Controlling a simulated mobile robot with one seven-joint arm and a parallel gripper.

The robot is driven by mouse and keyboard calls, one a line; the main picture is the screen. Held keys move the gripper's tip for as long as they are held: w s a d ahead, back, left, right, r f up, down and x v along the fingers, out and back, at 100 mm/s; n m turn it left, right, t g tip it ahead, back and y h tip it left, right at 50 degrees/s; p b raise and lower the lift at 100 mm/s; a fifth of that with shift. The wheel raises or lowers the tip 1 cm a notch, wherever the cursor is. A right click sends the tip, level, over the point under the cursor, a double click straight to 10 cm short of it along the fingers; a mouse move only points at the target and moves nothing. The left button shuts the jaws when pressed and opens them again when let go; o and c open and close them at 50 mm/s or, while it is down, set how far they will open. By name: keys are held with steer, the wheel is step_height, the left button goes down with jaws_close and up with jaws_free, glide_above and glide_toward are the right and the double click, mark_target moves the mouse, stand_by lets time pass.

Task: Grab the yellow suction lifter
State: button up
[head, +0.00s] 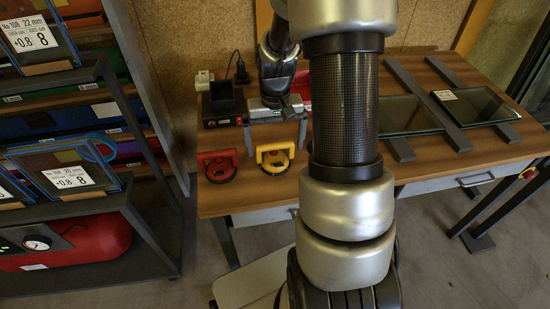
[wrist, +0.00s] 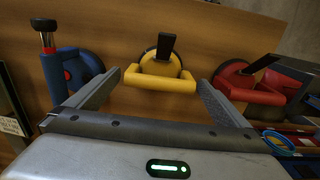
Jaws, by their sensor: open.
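The yellow suction lifter (head: 275,157) rests on the wooden workbench (head: 430,172) near its front edge. In the wrist view its yellow handle (wrist: 160,80) lies across the gap between my fingertips, with a black lever standing up behind it. My gripper (head: 275,148) is open, with one finger to each side of the yellow lifter. It also shows in the wrist view (wrist: 159,86), with nothing clamped. Whether the fingers touch the handle I cannot tell.
A red suction lifter (head: 217,165) stands close beside the yellow one. A blue lifter (wrist: 72,72) is on the other side, hidden by my arm in the head view. Glass panes (head: 405,115) and grey bars lie at right. A rack (head: 75,160) stands at left.

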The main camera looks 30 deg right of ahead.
mark_target(275, 154)
step_height(275, 154, down, 2)
steer(key=shift+f, duration=0.2)
steer(key=shift+r, duration=0.1)
steer(key=c, duration=1.3)
